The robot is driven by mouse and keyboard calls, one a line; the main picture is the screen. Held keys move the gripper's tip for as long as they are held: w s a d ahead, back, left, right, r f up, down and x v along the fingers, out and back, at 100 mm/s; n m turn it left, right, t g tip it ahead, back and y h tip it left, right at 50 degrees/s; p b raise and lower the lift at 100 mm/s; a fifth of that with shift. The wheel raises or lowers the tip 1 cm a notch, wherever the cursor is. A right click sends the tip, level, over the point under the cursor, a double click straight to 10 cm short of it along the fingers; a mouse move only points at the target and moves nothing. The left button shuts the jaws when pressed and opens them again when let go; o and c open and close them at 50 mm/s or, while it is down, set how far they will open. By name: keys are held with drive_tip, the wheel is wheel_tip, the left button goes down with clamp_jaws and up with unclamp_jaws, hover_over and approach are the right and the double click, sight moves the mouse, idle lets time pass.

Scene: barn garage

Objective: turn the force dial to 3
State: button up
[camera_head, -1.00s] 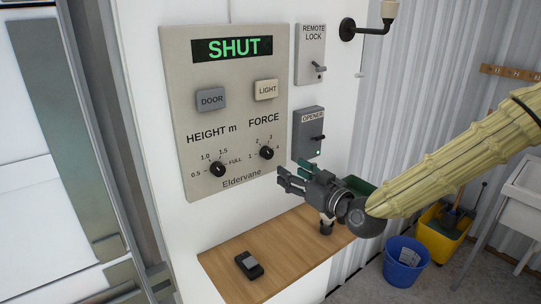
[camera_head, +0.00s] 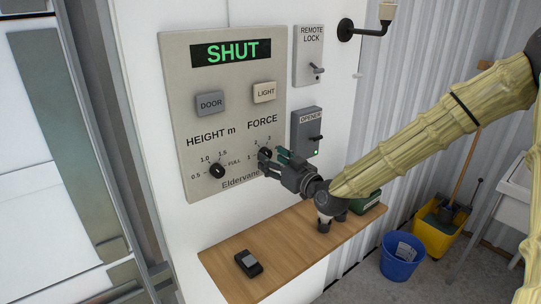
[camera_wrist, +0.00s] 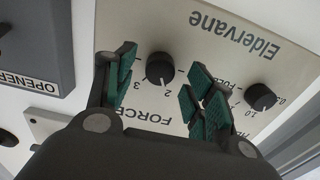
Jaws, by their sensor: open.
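The force dial is a black round knob with a white mark, on the beige Eldervane panel (camera_head: 185,120). In the wrist view the dial (camera_wrist: 160,68) appears upside down, and its mark seems to point near the 2. My gripper (camera_head: 269,161) is at the panel's lower right, close to the dial, partly covering the dial and its scale in the head view. In the wrist view my gripper (camera_wrist: 162,80) is open, with green-padded fingers on either side of the dial. I cannot tell whether they touch it.
The height dial (camera_head: 217,170) is left of the force dial. The DOOR button (camera_head: 210,103) and LIGHT button (camera_head: 264,92) are above. The opener box (camera_head: 306,130) is close on the right. A wooden shelf (camera_head: 285,250) below holds a small black device (camera_head: 248,263).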

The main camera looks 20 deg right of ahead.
drive_tip(key=shift+x, duration=0.8)
drive_tip(key=shift+c, duration=0.2)
drive_tip(key=c, duration=1)
drive_tip(key=m+b, duration=0.9)
drive_tip(key=m, duration=0.2)
drive_tip(key=shift+a+m, duration=0.1)
drive_tip(key=shift+m, duration=0.3)
